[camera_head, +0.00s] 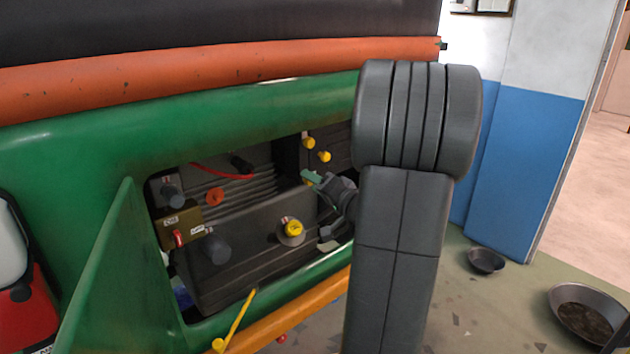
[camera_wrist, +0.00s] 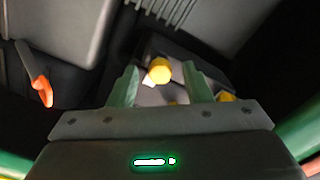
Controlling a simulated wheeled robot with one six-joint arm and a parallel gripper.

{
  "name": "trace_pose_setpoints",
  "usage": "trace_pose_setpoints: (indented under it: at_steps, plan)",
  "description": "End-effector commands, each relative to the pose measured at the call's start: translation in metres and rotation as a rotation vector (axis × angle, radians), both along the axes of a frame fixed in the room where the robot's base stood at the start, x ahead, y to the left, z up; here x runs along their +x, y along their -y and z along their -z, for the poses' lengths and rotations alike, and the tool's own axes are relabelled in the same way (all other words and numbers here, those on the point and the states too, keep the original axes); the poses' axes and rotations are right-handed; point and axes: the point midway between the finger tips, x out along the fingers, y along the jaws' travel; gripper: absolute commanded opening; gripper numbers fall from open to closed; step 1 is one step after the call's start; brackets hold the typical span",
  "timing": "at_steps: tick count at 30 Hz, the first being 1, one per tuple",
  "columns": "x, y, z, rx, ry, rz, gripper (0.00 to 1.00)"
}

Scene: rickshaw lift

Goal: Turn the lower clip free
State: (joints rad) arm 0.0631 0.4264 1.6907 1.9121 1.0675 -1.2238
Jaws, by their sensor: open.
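Two yellow clips, an upper one (camera_head: 308,143) and a slightly lower one (camera_head: 324,156), show on the dark box at the back right of the engine bay. A bit of yellow also shows beside my fingertips there. My gripper (camera_head: 312,179) reaches into the bay from the right, its green fingers just below those clips. In the wrist view, a yellow clip (camera_wrist: 159,70) lies ahead between the open green fingers of my gripper (camera_wrist: 160,82). Another yellow piece (camera_wrist: 226,97) is partly hidden by the right finger. I cannot tell which is the lower clip, or whether a finger touches it.
The green body frame (camera_head: 240,120) surrounds the bay, with an open green flap (camera_head: 120,280) at left. The grey engine block (camera_head: 255,255) bears a yellow cap (camera_head: 293,228). An orange lever (camera_wrist: 41,88) stands left in the wrist view. Pans (camera_head: 485,261) lie on the floor.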

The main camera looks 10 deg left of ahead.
Motion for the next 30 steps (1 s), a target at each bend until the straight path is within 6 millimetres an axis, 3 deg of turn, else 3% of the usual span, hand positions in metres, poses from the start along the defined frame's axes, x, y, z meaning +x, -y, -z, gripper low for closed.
trace_pose_setpoints:
  at_steps: [9, 16, 30]
  plan:
    - [0.0017, -0.0024, 0.0005, 0.000, 0.000, 0.000, 0.45]
    - [0.0016, -0.0022, 0.0003, 0.000, 0.000, 0.000, 0.00]
    - [0.0014, -0.0022, 0.0027, 0.066, -0.081, 0.000, 0.00]
